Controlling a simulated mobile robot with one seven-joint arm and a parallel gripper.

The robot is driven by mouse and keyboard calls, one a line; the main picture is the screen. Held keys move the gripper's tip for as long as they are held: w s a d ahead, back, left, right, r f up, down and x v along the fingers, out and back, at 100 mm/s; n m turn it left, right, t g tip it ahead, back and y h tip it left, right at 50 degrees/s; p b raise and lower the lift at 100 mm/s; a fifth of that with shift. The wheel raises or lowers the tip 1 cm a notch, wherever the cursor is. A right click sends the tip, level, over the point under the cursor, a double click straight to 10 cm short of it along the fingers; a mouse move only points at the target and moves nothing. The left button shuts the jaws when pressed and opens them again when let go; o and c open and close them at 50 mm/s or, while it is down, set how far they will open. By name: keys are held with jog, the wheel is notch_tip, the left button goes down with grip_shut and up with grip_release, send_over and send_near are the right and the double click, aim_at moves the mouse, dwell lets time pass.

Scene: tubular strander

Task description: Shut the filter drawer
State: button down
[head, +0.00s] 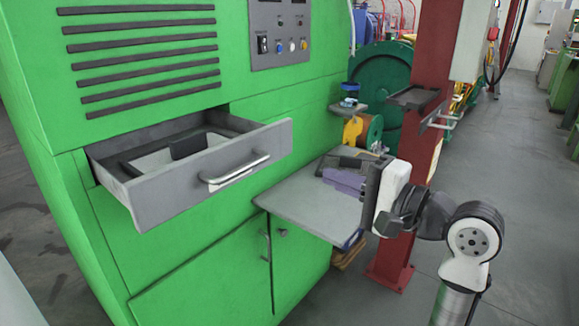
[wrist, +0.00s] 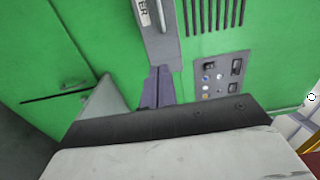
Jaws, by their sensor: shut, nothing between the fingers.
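The filter drawer (head: 205,172) is a grey box pulled well out of the green cabinet, with a silver bar handle (head: 235,173) on its front. Some white and dark contents show inside. In the wrist view the drawer front (wrist: 158,40) is at the top centre, with a label ending in "TER". My gripper (head: 326,175) is to the right of the drawer in the head view, over the side shelf, its purple fingers pointing left. In the wrist view the shut, empty fingers (wrist: 157,72) appear just below the drawer front; whether they touch it cannot be told.
A grey shelf (head: 300,208) juts from the cabinet below my gripper. A control panel (head: 280,35) is above the drawer on the green cabinet (head: 130,275). A red column (head: 415,165) stands behind my arm. The floor at right is open.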

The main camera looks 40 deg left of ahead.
aim_at(215, 137)
jog(key=a, duration=0.4)
jog(key=a+p, duration=0.1)
jog(key=a, duration=0.4)
jog(key=w+a+p, duration=0.1)
jog(key=a, duration=0.3)
jog(key=shift+a, duration=0.4)
jog(key=a+p, duration=0.2)
jog(key=a, duration=0.4)
jog(key=w+a+p, duration=0.1)
jog(key=a+p, duration=0.2)
jog(key=a, duration=0.3)
jog(key=a+p, duration=0.2)
jog(key=a, duration=0.4)
jog(key=shift+w+a+r, duration=0.1)
jog(key=shift+w+a, duration=0.1)
jog(key=shift+a, duration=0.05)
jog(key=shift+p, duration=0.3)
jog(key=shift+r, duration=0.2)
jog(key=shift+d, duration=0.1)
